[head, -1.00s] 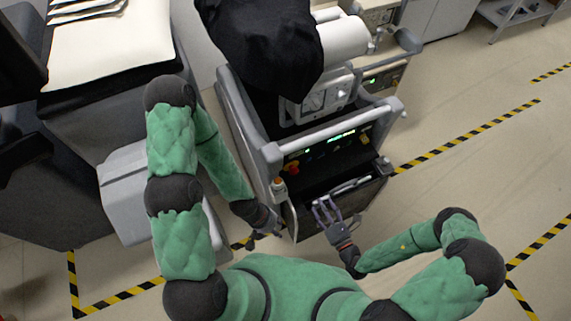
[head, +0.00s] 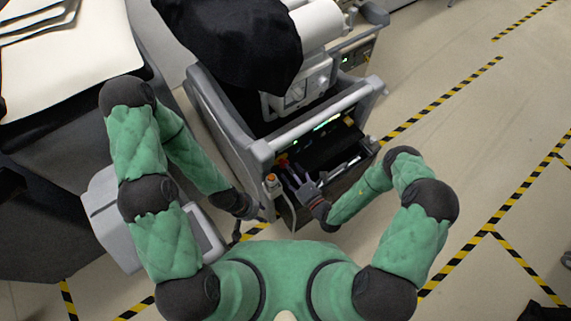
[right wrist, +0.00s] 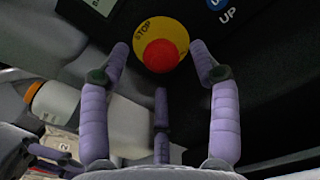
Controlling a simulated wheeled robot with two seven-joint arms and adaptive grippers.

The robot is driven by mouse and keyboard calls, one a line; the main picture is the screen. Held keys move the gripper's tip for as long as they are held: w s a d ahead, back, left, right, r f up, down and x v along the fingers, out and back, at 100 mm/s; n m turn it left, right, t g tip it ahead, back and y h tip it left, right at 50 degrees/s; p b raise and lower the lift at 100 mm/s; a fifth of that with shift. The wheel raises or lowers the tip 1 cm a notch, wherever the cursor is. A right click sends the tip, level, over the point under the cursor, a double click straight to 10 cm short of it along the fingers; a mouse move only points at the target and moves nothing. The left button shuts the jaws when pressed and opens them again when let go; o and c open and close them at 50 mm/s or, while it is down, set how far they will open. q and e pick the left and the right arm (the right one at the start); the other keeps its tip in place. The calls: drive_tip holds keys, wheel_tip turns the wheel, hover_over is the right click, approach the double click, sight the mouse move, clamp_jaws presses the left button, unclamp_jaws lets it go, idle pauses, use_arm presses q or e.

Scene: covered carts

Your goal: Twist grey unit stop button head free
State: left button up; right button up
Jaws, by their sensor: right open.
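The grey unit (head: 262,150) is a grey-framed cart with a dark sloped panel. Its stop button shows in the right wrist view as a red round head (right wrist: 161,56) on a yellow disc marked STOP (right wrist: 147,30). In the head view the red head (head: 283,161) is small, near the panel's left end. My right gripper (head: 294,177) is open just in front of the panel. In the right wrist view its fingers (right wrist: 160,62) stand left, right and below the head, with no visible grip on it. My left gripper (head: 248,208) hangs beside the cart's left side; its fingers are unclear.
A white holder with an orange top (head: 271,182) and a cable sits on the cart's near left corner. A black cover (head: 235,40) drapes the cart's rear part. A padded bed (head: 75,70) stands left. Floor to the right is open, with striped tape.

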drive_tip(key=shift+x, duration=1.8)
